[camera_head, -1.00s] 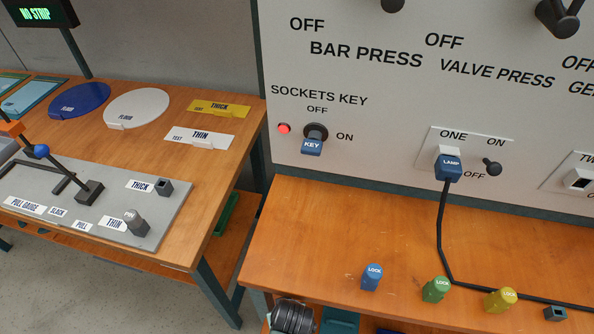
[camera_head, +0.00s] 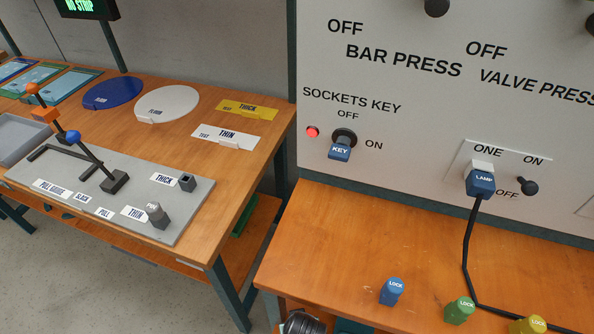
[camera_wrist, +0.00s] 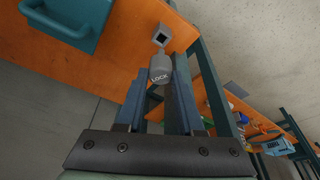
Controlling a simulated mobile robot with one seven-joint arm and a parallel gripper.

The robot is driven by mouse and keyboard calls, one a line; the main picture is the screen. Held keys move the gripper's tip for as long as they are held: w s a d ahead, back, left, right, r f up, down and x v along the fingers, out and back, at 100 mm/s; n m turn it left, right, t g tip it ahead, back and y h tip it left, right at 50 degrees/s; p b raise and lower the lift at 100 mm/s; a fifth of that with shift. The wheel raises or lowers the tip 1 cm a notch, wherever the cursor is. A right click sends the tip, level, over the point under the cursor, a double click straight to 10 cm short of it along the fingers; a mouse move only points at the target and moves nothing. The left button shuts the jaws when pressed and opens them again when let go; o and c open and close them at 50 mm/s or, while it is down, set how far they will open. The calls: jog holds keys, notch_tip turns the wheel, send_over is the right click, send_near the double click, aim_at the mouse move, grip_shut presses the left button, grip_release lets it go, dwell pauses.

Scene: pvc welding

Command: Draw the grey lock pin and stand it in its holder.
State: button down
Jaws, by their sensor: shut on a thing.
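In the wrist view, the grey lock pin (camera_wrist: 160,70) has its head, marked LOCK, between the fingers of my gripper (camera_wrist: 159,84). My gripper is shut on it. Past the head, a small grey block with a dark square opening (camera_wrist: 163,37) stands on an orange wooden surface, and the pin's narrow end points towards it. I cannot tell whether the pin touches this block. My gripper and the held pin do not show in the head view.
Blue (camera_head: 392,291), green (camera_head: 460,310) and yellow (camera_head: 530,325) lock pins stand on the right bench. The lamp plug's black cable (camera_head: 466,250) runs down onto it. A teal handled object (camera_wrist: 68,20) is near the block.

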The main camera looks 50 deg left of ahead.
jog(key=shift+f+b, duration=0.7)
jog(key=shift+f, duration=0.6)
jog(key=shift+p, duration=0.55)
dwell(0.7)
jog(key=shift+f+b, duration=1.6)
jog(key=shift+f, duration=0.45)
jog(key=shift+c, duration=2.3)
grip_release()
jog(key=p+v, duration=0.4)
jog(key=v, duration=0.9)
